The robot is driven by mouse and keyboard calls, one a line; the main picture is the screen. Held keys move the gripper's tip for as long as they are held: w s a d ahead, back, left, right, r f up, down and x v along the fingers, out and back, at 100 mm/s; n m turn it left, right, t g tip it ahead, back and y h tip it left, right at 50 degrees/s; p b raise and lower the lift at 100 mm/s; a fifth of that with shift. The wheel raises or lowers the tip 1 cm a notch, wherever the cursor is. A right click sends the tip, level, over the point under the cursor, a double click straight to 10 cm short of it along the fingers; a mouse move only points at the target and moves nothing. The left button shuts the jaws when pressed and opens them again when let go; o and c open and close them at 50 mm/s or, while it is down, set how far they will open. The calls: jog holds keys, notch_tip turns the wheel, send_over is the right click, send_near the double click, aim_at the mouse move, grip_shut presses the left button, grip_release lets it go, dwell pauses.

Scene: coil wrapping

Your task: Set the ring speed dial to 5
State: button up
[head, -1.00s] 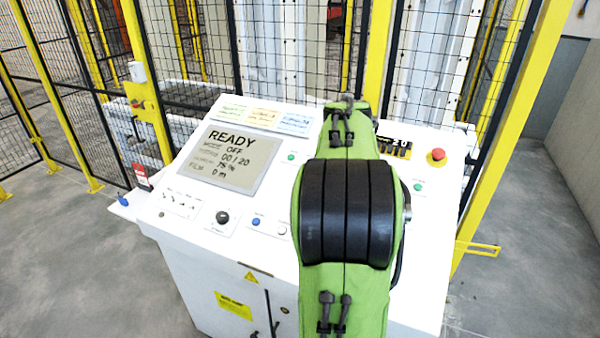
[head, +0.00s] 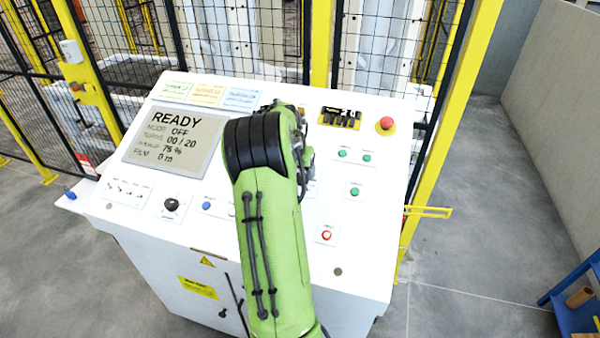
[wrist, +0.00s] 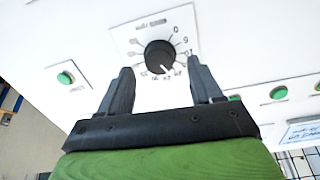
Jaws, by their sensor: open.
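A round black dial (wrist: 159,57) with a printed scale around it sits on a white panel in the wrist view. Its white mark points toward the lower edge of the picture, on my gripper's side. The scale's numbers are too blurred to read surely. My gripper (wrist: 160,65) is open, with one dark finger to each side of the dial's near edge. Whether the fingers touch it cannot be told. In the head view my green arm hides my gripper and the dial.
The white console (head: 265,262) carries a READY screen (head: 175,138), a black knob (head: 171,204), green buttons (head: 354,191), a red button (head: 326,236) and a red emergency stop (head: 386,123). Yellow-framed mesh fencing (head: 262,48) stands behind.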

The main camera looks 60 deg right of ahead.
aim_at(302, 178)
jog(key=shift+x, duration=1.25)
jog(key=c, duration=1.1)
jog(key=shift+o, duration=0.2)
jog(key=shift+n, duration=0.3)
jog(key=n+b, duration=0.1)
jog(key=n, duration=0.2)
jog(key=shift+w+n+b, duration=0.1)
jog(key=shift+n+b, duration=0.25)
jog(key=shift+n, duration=0.05)
jog(key=n+b, duration=0.1)
jog(key=n, duration=0.2)
jog(key=shift+n+h, duration=0.3)
jog(key=n+b, duration=0.1)
jog(key=n, duration=0.3)
jog(key=shift+a, duration=0.1)
jog(key=shift+n+b, duration=0.45)
jog(key=shift+n, duration=1.55)
